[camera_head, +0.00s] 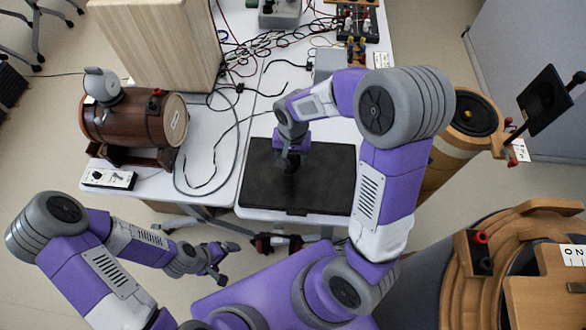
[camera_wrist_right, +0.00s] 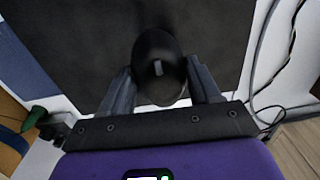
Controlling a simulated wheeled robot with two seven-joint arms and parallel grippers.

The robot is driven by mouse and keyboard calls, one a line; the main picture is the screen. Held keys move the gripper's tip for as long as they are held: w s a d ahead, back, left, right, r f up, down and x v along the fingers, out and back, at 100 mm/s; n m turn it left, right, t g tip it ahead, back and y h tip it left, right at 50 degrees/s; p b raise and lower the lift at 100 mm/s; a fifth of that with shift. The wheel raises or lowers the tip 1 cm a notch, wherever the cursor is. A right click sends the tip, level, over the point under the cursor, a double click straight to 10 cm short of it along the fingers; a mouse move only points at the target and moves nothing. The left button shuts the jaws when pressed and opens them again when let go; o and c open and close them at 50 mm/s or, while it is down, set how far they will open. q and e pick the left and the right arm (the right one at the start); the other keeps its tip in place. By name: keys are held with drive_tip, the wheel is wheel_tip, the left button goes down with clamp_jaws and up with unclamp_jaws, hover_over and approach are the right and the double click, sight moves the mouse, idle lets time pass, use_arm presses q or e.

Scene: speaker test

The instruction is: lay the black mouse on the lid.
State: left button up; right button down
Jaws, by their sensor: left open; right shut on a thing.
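The black mouse (camera_wrist_right: 158,52) is between the two fingers of my right gripper (camera_wrist_right: 160,72), which is shut on it. In the head view my right gripper (camera_head: 289,160) is over the left part of a flat black panel, the lid (camera_head: 325,185), on the white table. The dark mouse hardly stands out from the lid there, and I cannot tell whether it touches the lid. My left gripper (camera_head: 222,265) is open and empty, off the table's front edge.
A brown wooden barrel-like device (camera_head: 135,122) stands on the left of the table (camera_head: 225,160), with a power strip (camera_head: 108,179) before it. A pale wooden box (camera_head: 155,45) and tangled cables are behind. A wooden drum (camera_head: 455,140) stands right of the table.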

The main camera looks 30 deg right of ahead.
sight(292, 157)
wheel_tip(292, 157, down, 6)
drive_tip(key=shift+r+b, duration=0.25)
drive_tip(key=shift+b, duration=0.5)
drive_tip(key=shift+r, duration=0.1)
drive_tip(key=c, duration=0.7)
unclamp_jaws()
drive_tip(key=o, duration=0.5)
drive_tip(key=r+p, duration=0.2)
drive_tip(key=r, duration=0.4)
drive_tip(key=r+p, duration=0.1)
drive_tip(key=r, duration=0.5)
drive_tip(key=shift+s+d+p, duration=0.15)
drive_tip(key=shift+d+p, duration=0.05)
drive_tip(key=shift+p, duration=0.2)
drive_tip(key=shift+f, duration=0.1)
